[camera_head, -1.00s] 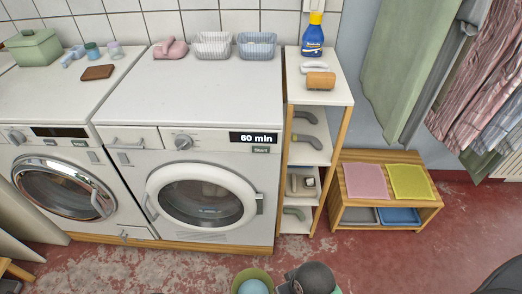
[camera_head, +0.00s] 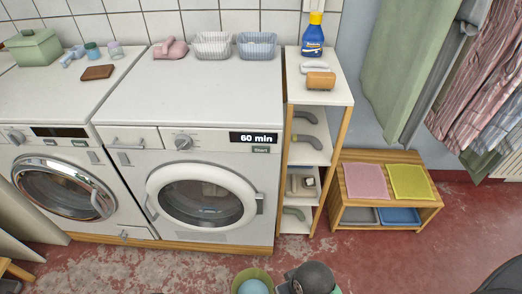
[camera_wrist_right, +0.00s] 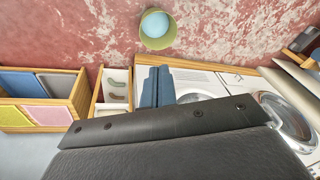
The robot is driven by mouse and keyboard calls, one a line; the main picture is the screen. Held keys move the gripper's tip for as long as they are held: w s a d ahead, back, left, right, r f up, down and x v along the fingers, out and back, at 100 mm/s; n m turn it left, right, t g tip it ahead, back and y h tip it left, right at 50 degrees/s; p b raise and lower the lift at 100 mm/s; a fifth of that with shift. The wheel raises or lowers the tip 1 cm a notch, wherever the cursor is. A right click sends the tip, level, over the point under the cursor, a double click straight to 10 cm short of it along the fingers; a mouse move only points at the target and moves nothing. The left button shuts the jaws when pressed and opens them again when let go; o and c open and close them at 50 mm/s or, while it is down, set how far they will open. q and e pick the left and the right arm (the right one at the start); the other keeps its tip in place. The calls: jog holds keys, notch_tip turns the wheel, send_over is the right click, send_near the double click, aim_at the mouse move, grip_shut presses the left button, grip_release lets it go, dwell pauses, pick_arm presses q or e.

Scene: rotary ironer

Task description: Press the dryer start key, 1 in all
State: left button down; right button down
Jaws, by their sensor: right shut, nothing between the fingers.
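The right-hand machine (camera_head: 225,150) has a white-ringed round door and a black display (camera_head: 255,138) reading "60 min". A small grey key labelled "Start" (camera_head: 261,149) sits just under that display. The left-hand machine (camera_head: 40,155) has a chrome door, a dark display and small keys. My right gripper (camera_wrist_right: 156,86) shows in the right wrist view with its blue-grey fingers together and empty. It is apart from the machine fronts, which lie behind and beside it there; the start key cannot be made out in that view. My left gripper is not in view.
A narrow shelf (camera_head: 328,92) with a blue bottle (camera_head: 312,38) stands right of the machines. A low wooden bench (camera_head: 433,208) with pink and yellow cloths is further right. A green bucket (camera_wrist_right: 143,36) holding a blue ball stands on the red floor.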

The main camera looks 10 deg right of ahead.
jog(key=shift+d, duration=0.25)
